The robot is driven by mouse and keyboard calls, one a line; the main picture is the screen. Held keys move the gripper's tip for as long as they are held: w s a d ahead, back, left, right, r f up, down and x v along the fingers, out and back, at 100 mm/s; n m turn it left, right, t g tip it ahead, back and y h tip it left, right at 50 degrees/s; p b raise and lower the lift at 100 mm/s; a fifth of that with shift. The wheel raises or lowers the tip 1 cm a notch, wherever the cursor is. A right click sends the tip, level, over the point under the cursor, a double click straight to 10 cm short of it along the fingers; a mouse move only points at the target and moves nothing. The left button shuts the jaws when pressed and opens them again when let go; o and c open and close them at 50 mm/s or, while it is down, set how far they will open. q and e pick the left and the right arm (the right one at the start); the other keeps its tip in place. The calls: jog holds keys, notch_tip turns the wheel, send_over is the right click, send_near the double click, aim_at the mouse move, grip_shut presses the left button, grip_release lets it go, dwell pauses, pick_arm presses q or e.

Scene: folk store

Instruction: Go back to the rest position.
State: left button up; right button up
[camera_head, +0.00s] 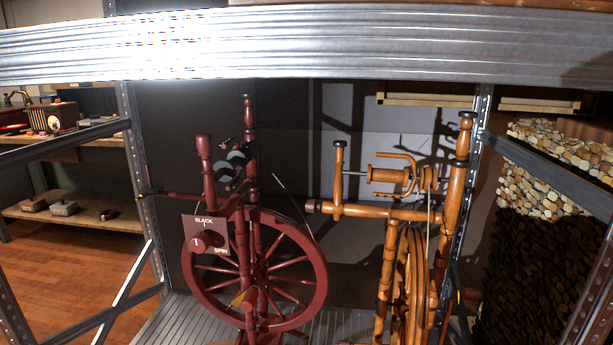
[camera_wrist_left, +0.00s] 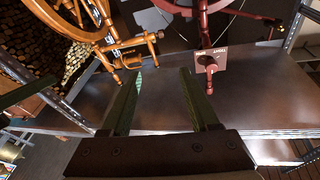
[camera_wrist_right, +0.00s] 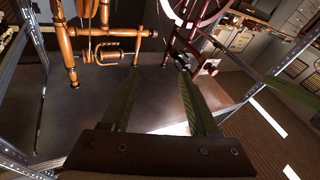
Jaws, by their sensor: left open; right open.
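My left gripper (camera_wrist_left: 160,74) is open and empty in the left wrist view. My right gripper (camera_wrist_right: 159,72) is open and empty in the right wrist view. Neither gripper shows in the head view. A dark red spinning wheel (camera_head: 318,265) with a "SLACK / SPIN" knob panel (camera_head: 218,233) stands on the shelf, left of an orange wooden spinning wheel (camera_head: 388,270). Both wheels also show beyond the fingers in the wrist views, and no finger visibly grips either one.
A shiny metal shelf beam (camera_head: 330,42) crosses the top of the head view. Perforated metal posts (camera_head: 140,190) flank the bay. Stacked logs (camera_head: 535,190) stand at the right. A side shelf (camera_head: 75,215) with small boxes is at the left.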

pick_arm(q)
jog(key=s+a+f+n+g+y+p, duration=0.3)
jog(key=s+f+g+p, duration=0.4)
jog(key=p, duration=1.3)
jog(key=s+n+g+y, duration=0.1)
jog(key=s+g, duration=0.1)
jog(key=shift+g+y+p, duration=0.3)
jog(key=shift+g+p, duration=0.05)
jog(key=shift+g, duration=0.05)
pick_arm(e)
jog(key=s+d+f+m+g+h, duration=0.3)
jog(key=s+f+m+g+h, duration=0.1)
jog(key=s+f+g, duration=0.3)
jog(key=s+g, duration=0.2)
jog(key=shift+g+h, duration=0.3)
jog(key=shift+g, duration=0.1)
pick_arm(q)
jog(key=shift+a+f, duration=0.1)
pick_arm(e)
jog(key=shift+d+f, duration=0.1)
